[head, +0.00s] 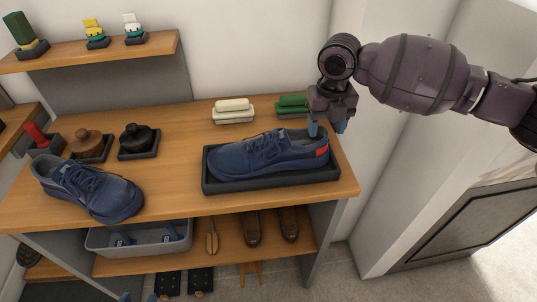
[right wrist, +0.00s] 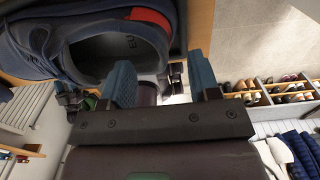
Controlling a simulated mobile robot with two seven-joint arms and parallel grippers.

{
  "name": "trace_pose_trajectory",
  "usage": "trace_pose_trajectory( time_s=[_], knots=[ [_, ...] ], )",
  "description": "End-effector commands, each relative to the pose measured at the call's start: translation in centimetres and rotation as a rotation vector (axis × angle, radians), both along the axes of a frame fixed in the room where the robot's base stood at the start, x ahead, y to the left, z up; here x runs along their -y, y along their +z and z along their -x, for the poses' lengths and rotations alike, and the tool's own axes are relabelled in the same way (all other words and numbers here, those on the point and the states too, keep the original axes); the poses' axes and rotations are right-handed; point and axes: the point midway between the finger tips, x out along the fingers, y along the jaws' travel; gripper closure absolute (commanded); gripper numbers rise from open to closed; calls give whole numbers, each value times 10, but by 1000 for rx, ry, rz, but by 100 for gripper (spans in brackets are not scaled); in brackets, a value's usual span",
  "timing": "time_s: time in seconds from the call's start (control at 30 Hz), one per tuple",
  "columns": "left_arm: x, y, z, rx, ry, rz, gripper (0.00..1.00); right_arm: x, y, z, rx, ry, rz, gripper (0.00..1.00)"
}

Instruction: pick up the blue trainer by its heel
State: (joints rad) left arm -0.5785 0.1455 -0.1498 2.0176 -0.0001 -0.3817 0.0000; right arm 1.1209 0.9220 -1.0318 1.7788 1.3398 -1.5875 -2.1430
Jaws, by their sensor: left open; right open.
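A blue trainer (head: 262,154) with a red heel patch lies in a black tray (head: 275,182) on the bench, toe left and heel right. My right gripper (head: 327,127) is open and empty just above and behind that heel. In the right wrist view the trainer (right wrist: 40,50) shows its opening and red heel patch close beyond the open fingers (right wrist: 163,78), with nothing between them. A second blue trainer (head: 92,190) lies at the bench's left front. Only the fingertips of my left gripper (head: 137,297) show at the bottom edge, apart and empty.
Behind the tray are white (head: 233,110) and green (head: 292,104) stacked blocks. Brown (head: 88,143) and black (head: 138,138) knobbed items stand at the left. A grey basket (head: 100,242) and brown shoes (head: 252,228) sit on the lower shelf. The bench top between the trainers is clear.

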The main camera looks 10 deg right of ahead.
Motion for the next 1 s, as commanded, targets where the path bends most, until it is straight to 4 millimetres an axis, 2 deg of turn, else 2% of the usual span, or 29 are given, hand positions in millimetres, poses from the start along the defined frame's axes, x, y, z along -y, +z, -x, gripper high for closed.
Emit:
trace_pose_trajectory(
  time_s=[0.3, 0.57, 0.93, 1.0],
  knots=[
    [0, -7, 4, -12, 2, 0, 47, 1, -42, -6, -4, -2, 1, 44],
    [1, -3, 2, -3, 1, 1, 47, 1, -44, -6, 0, -1, 1, 44],
    [0, -6, 4, -11, 1, 1, 47, 1, -44, -6, 0, -1, 0, 99],
    [0, -7, 4, -13, 1, 1, 47, 1, -43, -6, 1, -1, -1, 100]
  ],
)
